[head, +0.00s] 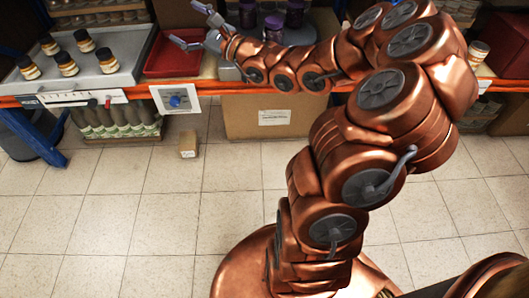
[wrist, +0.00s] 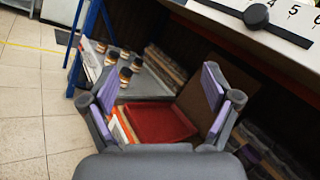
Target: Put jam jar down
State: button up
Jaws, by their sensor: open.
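My gripper (head: 184,22) is open with nothing between its fingers. It is above the shelf, over the red tray (head: 172,66). In the wrist view my gripper (wrist: 160,92) has its padded fingers spread wide, with the red tray (wrist: 160,124) seen beyond them. No jar shows in the visible part of that tray. Several dark purple jars (head: 273,29) stand to the right of my gripper, partly behind my arm. Several dark-lidded jars with orange and white labels (head: 107,61) stand on the grey tray (head: 110,82) at left. I cannot tell which is the jam jar.
An orange shelf edge (head: 220,86) runs along the front. Another jar (head: 478,52) stands at the right. Dark bottles (head: 118,120) and a cardboard box (head: 268,112) are below the shelf. A small box (head: 188,144) lies on the otherwise clear tiled floor.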

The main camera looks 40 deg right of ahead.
jog(key=s+a+r+n+g+y, duration=0.1)
jog(key=s+a+n+g+y, duration=0.25)
jog(key=a, duration=0.35)
jog(key=s+a+n+g+y, duration=0.2)
jog(key=a+n+y, duration=0.1)
jog(key=a+n, duration=0.3)
jog(key=s+a+f+n+g, duration=0.3)
jog(key=s+a+n+g, duration=0.15)
jog(key=s+a, duration=0.25)
jog(key=s+a+f+n+g, duration=0.3)
jog(key=s+a+g, duration=0.3)
jog(key=s+a, duration=0.1)
jog(key=s+d+f+n+g+h, duration=0.2)
jog(key=s+f+n+g+h, duration=0.5)
jog(key=s, duration=0.7)
jog(key=s+d+f+h, duration=0.2)
jog(key=s+d+h, duration=0.1)
jog(key=d, duration=0.4)
jog(key=s+d+f+n+h, duration=0.1)
jog(key=s+d+f+h, duration=0.2)
jog(key=d, duration=0.5)
jog(key=shift+s+d+h, duration=0.3)
jog(key=shift+s+h, duration=0.45)
